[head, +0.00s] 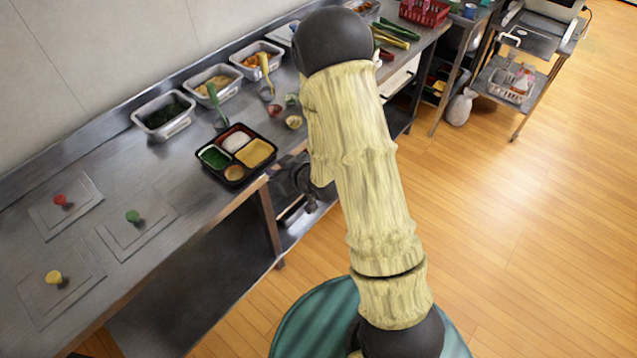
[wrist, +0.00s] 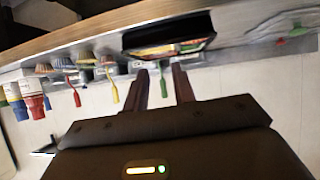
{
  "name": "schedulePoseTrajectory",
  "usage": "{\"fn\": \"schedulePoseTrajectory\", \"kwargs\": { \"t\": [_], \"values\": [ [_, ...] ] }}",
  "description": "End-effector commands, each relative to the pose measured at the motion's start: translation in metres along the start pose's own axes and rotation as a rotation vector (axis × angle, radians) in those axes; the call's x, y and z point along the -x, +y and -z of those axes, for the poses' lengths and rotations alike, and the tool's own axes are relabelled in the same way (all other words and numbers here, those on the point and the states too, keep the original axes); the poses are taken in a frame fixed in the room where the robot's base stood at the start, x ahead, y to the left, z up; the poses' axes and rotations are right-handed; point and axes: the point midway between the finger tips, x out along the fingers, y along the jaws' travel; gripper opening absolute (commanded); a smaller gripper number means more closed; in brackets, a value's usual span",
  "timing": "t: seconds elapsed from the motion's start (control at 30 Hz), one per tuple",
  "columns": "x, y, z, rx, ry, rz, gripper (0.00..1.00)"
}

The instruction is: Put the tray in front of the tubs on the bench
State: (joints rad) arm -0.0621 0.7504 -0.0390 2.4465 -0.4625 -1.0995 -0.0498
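The tray (head: 248,176) is a black bento tray with green, white, yellow and orange food in its compartments. It lies flat on the steel bench near the front edge, in front of the tubs. Three metal tubs stand in a row along the back: one with dark greens (head: 165,130), one with pale food (head: 215,98), one with orange food (head: 258,72). My gripper is mostly hidden behind my arm in the head view. In the wrist view my gripper (wrist: 161,72) is open and empty, its fingertips pointing at the tray's dark side wall (wrist: 165,32), apparently just short of it.
Ladles and small cups (head: 293,122) stand right of the tray. Left on the bench lie flat plates with red (head: 60,199), green (head: 133,216) and yellow (head: 54,277) knobs. The bench between is clear. A red basket (head: 425,13) and a cart (head: 520,75) are farther off.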

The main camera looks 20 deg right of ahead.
Motion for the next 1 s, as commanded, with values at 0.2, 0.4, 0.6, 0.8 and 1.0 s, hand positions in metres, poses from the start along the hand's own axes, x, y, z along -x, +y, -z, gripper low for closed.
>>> {"fn": "schedulePoseTrajectory", "kwargs": {
  "t": [0.2,0.4,0.6,0.8,1.0],
  "values": [
    [0.044,0.029,0.007,-0.05,-0.218,-0.134,0.26],
    [0.099,0.038,0.004,-0.153,-0.417,-0.23,0.26],
    [0.162,0.028,-0.001,-0.29,-0.605,-0.283,0.26],
    [0.217,0.004,-0.007,-0.421,-0.754,-0.289,0.26],
    [0.231,-0.005,-0.01,-0.459,-0.801,-0.283,0.26]
  ]
}}
